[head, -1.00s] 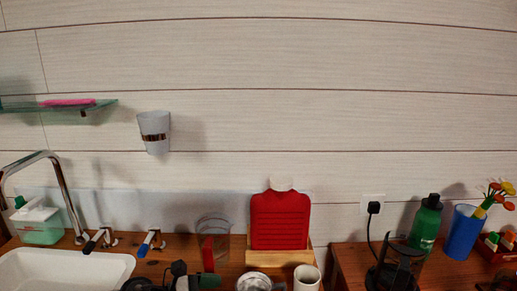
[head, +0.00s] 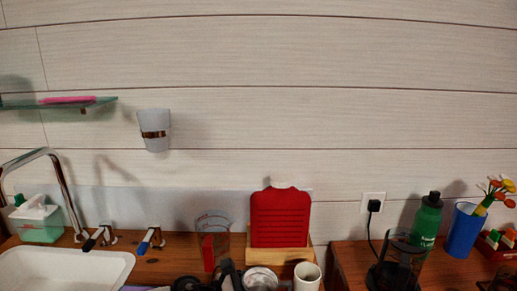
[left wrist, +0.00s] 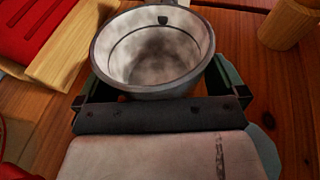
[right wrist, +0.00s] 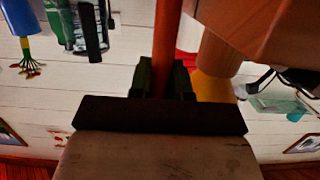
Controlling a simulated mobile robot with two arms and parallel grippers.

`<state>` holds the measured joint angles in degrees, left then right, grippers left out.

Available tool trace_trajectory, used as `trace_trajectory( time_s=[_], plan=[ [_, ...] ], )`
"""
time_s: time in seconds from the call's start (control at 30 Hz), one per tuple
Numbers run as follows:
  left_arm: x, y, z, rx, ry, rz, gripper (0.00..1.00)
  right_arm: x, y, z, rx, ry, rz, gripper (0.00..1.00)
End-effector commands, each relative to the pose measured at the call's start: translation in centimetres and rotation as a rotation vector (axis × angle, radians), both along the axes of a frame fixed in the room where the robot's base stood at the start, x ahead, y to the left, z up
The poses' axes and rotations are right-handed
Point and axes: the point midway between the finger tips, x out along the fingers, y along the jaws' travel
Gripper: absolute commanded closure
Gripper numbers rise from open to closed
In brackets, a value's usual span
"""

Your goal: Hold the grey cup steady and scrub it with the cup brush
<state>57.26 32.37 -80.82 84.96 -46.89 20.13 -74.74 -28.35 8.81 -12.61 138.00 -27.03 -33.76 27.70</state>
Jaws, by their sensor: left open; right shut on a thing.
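The grey cup (head: 260,280) stands on the wooden counter at the bottom of the head view. In the left wrist view I look into its stained, mottled inside (left wrist: 155,50). My left gripper (left wrist: 160,88) is open, with a green-black finger on each side of the cup. I cannot tell whether they touch it. In the head view a dark part of the left gripper shows left of the cup (head: 228,276). My right gripper (right wrist: 165,78) is shut on an orange-red shaft (right wrist: 167,35), apparently the cup brush's handle. The brush head is out of view.
A red ridged board (head: 280,220) in a wooden holder (head: 275,256) stands behind the cup. A pale cylinder (head: 307,277) is close at its right, a clear jug (head: 212,240) at left. A sink (head: 60,270) lies farther left; a green bottle (head: 427,222) stands right.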

Motion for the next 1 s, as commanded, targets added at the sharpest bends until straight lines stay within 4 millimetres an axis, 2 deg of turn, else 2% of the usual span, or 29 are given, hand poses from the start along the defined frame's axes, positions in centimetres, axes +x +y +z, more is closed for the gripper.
trace_trajectory(
  time_s=[0.27,0.47,0.87,1.0],
  plan=[
    [0.0,-0.2,0.0,0.0,0.0,-0.001,0.0,0.0,0.0,0.0,0.0,0.0,0.0,1.0],
    [0.0,-0.1,0.0,0.0,0.0,-0.001,0.29,0.0,0.0,0.0,0.0,0.0,0.0,1.0],
    [0.0,-0.1,0.0,0.0,0.0,-0.001,0.3,0.2,-0.1,0.0,0.0,-0.001,0.0,1.0],
    [0.0,-0.1,0.0,0.0,0.0,-0.001,0.3,2.3,-0.6,-0.1,0.0,-0.006,-0.003,1.0]
  ],
)
